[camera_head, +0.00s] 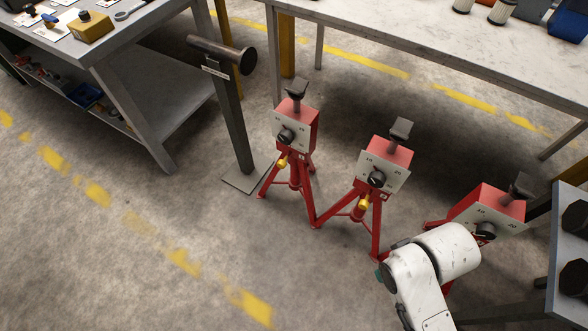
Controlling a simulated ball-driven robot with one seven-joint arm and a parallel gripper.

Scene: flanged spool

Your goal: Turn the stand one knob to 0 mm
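Three red tripod stands stand on the floor: a left stand (304,118), a middle stand (391,156) and a right stand (492,203). Each has a pale scale plate with a black knob: the left knob (285,136), the middle knob (376,179) and the right knob (486,231). The scale figures are too small to read surely, so I cannot tell the knob settings or which is stand one. My white arm covers the lower part of the right stand. My gripper is not in view.
A dark post with a horizontal cylinder (215,51) stands left of the stands. A workbench (135,35) is at upper left, a long table (440,45) behind. A rack with dark round items (560,225) is at right. The floor (130,260) at front left is clear.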

